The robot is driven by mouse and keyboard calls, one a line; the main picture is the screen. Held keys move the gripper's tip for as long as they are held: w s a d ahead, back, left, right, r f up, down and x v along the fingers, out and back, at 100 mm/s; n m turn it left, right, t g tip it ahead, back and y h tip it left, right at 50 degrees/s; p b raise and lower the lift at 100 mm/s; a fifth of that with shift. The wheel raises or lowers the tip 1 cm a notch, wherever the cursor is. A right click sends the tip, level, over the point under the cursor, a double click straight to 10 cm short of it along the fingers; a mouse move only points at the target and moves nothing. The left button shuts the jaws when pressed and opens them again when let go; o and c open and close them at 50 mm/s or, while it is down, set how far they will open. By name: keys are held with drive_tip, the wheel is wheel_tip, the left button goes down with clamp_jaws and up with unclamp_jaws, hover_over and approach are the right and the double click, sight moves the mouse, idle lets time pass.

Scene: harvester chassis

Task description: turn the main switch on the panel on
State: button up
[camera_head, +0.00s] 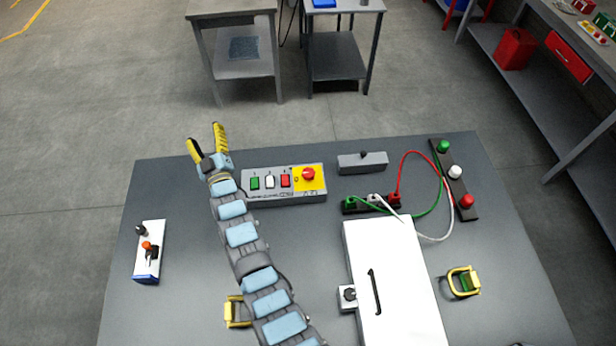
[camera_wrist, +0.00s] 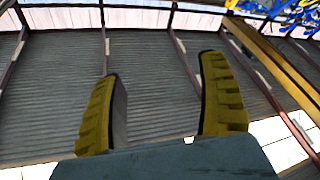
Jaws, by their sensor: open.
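A grey panel (camera_head: 260,197) lies at the back of the table. It carries green, white and red rectangular buttons and, at its right end, a red round switch (camera_head: 308,174) on a yellow plate. This looks like the main switch; its on or off position is too small to tell. My gripper (camera_head: 206,138) is open and empty, raised with its yellow fingers pointing up, left of the panel in the picture and apart from it. In the wrist view my gripper's two fingers (camera_wrist: 160,75) stand wide apart with only corrugated roof and beams beyond. The panel is not in that view.
Green, white and red cables run from a socket block (camera_head: 372,204) to a dark strip (camera_head: 455,180). A grey block (camera_head: 362,163) sits right of the panel. A white box (camera_head: 395,285), a joystick box (camera_head: 149,252) and yellow handles (camera_head: 464,281) occupy the table.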

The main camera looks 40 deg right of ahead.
drive_tip(key=w+d+f+n+g+y+b, duration=0.2)
drive_tip(key=w+d+f+n+g+b, duration=0.15)
drive_tip(key=w+d+f+g, duration=0.35)
wheel_tip(320, 180, up, 3)
drive_tip(key=n+g+y+b, duration=0.4)
drive_tip(key=n+g+b, duration=0.5)
drive_tip(key=g+b, duration=0.35)
hover_over(308, 173)
wheel_tip(308, 173, down, 15)
drive_tip(key=shift+f, duration=1.2)
drive_tip(key=c, duration=1.2)
